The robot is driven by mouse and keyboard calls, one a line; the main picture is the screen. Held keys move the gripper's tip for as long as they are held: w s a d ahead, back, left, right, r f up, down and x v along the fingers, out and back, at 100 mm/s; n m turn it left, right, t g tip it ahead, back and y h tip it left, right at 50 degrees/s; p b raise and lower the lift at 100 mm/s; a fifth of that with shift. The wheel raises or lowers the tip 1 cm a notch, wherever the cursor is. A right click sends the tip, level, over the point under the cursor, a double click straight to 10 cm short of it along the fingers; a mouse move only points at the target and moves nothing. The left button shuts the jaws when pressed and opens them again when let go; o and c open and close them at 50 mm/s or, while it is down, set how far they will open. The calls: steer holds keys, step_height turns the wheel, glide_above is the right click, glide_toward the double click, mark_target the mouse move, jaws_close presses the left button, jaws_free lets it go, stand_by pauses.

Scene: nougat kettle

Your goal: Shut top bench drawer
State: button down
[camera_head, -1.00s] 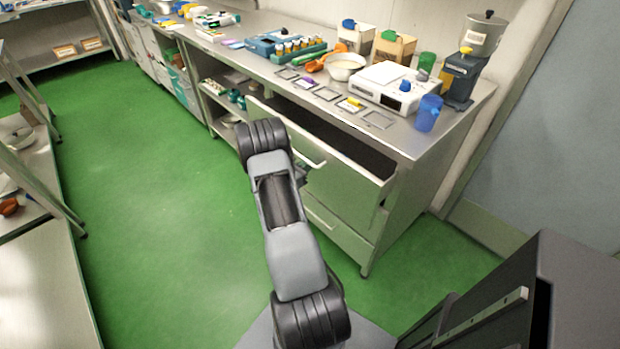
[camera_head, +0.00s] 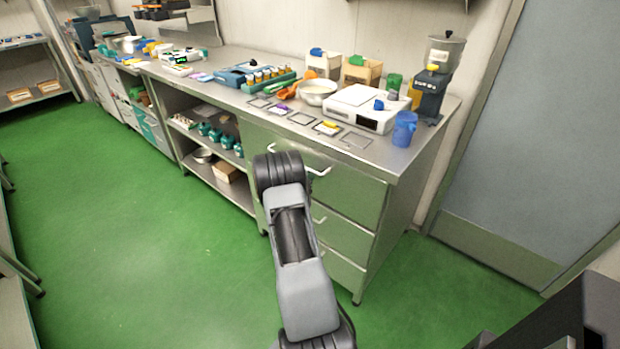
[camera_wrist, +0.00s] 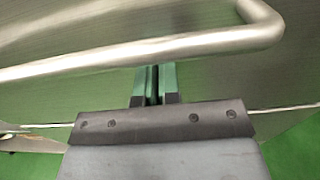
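The top bench drawer (camera_head: 350,192) is the upper of several metal drawers under the right end of the bench. Its front looks flush with the cabinet, with no opening showing above it. Its bar handle (camera_head: 322,173) shows partly beside my arm. In the wrist view the handle (camera_wrist: 150,54) crosses the upper part of the picture, close to my gripper (camera_wrist: 155,82). The two green-grey fingers are close together, with only a thin dark gap and nothing visible between them. Their tips are at the handle's lower edge; contact cannot be told. In the head view my arm hides the gripper.
The steel bench top (camera_head: 385,150) holds a white scale (camera_head: 360,108), a blue cup (camera_head: 404,129), a bowl (camera_head: 317,92) and a grinder (camera_head: 436,80). Open shelves (camera_head: 205,150) with green items stand left of the drawers. The green floor (camera_head: 150,240) is clear at left.

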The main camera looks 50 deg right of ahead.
steer(key=shift+s+d+r, duration=0.1)
steer(key=shift+d+r, duration=0.1)
steer(key=shift+d, duration=0.1)
steer(key=shift+a, duration=0.15)
steer(key=a, duration=1.4)
steer(key=shift+a+f, duration=0.15)
steer(key=shift+f, duration=0.05)
